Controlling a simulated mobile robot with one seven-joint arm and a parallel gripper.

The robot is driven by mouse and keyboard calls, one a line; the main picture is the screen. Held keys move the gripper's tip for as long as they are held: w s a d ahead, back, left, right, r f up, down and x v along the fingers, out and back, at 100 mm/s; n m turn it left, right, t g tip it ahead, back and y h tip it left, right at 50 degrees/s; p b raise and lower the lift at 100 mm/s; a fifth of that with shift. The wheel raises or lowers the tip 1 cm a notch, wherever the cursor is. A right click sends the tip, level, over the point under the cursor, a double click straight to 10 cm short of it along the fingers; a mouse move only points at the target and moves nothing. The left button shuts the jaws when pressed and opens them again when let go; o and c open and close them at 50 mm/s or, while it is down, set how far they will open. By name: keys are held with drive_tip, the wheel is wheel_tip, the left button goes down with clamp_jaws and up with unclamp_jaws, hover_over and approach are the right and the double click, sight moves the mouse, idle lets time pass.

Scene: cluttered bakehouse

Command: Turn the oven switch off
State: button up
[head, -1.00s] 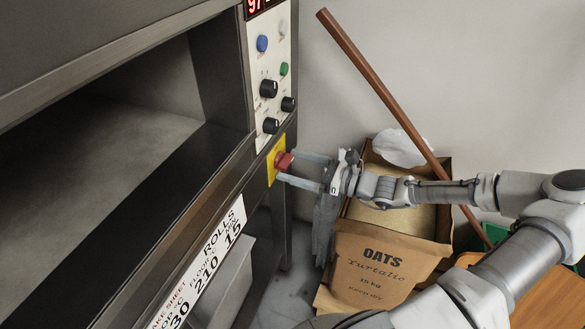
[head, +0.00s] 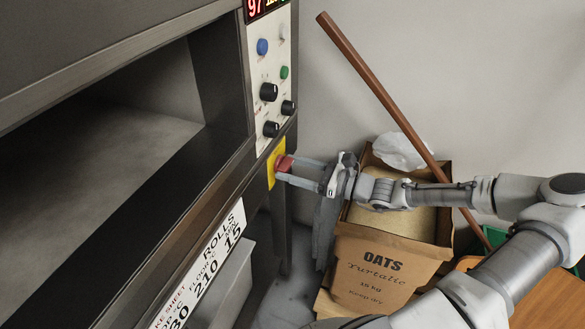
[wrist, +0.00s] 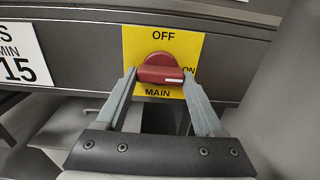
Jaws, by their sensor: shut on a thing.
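The oven switch (head: 283,162) is a red rotary handle on a yellow plate (wrist: 190,45) low on the oven's front post. In the wrist view the handle (wrist: 160,74) lies level, its right end by the word ON. OFF is printed above it and MAIN below. My gripper (wrist: 160,86) is shut on the handle, one finger at each end. In the head view my gripper (head: 284,169) reaches the switch from the right.
The oven (head: 222,85) has an open dark chamber at left and several knobs above the switch.

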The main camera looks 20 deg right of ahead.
drive_tip(key=n+p, duration=0.3)
drive_tip(key=shift+r, duration=0.2)
drive_tip(key=n+p, duration=0.3)
drive_tip(key=n, duration=0.2)
drive_tip(key=shift+w+d, duration=0.1)
drive_tip(key=n+p, duration=0.1)
drive_tip(key=n, duration=0.3)
drive_tip(key=shift+n+p, duration=0.85)
drive_tip(key=shift+n, duration=2.15)
drive_tip(key=o, duration=1.4)
